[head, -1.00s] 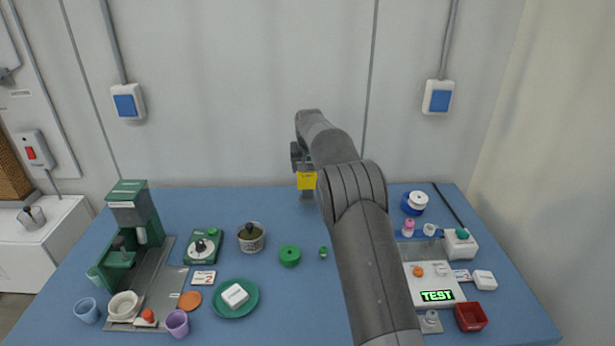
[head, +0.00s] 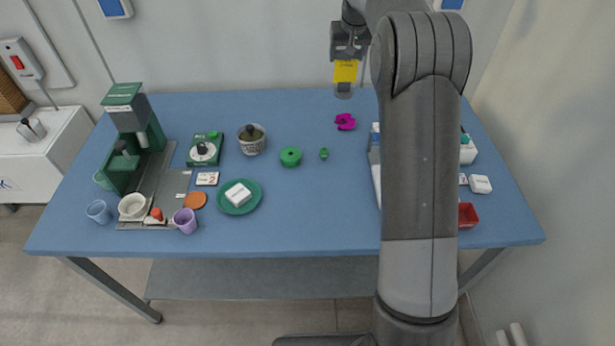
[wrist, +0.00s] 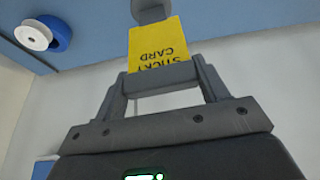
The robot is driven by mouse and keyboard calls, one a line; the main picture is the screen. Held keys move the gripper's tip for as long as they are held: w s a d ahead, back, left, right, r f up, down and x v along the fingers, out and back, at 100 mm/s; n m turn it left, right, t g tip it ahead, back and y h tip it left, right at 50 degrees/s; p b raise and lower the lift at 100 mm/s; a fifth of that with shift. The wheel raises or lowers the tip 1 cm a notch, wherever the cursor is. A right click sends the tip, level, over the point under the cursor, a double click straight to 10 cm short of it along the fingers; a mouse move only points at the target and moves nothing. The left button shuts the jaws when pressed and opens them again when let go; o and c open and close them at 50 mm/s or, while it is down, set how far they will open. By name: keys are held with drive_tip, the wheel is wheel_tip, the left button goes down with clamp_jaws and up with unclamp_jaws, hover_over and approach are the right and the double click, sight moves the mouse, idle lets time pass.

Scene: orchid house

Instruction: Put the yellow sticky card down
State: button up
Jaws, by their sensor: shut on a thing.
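The yellow sticky card (head: 345,71) is held in my gripper (head: 346,57) above the far edge of the blue table (head: 300,210). In the wrist view the card (wrist: 158,44) shows its printed words upside down between the fingers of my gripper (wrist: 160,78). The gripper is shut on it. A small grey piece (head: 343,90) shows just below the card in the head view; I cannot tell whether the card touches it.
A magenta flower (head: 345,121) lies right of a green round thing (head: 290,156). My arm hides much of the right side. The table's front middle is clear.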

drive_tip(key=s+a+f+n+y, duration=0.15)
drive_tip(key=s+n, duration=0.25)
drive_tip(key=s, duration=3.2)
drive_tip(key=w+a+f, duration=0.3)
drive_tip(key=a+f, duration=0.7)
drive_tip(key=a, duration=0.1)
drive_tip(key=shift+f, duration=0.2)
drive_tip(key=shift+w+a, duration=0.1)
drive_tip(key=shift+f, duration=0.15)
drive_tip(key=o, duration=1.3)
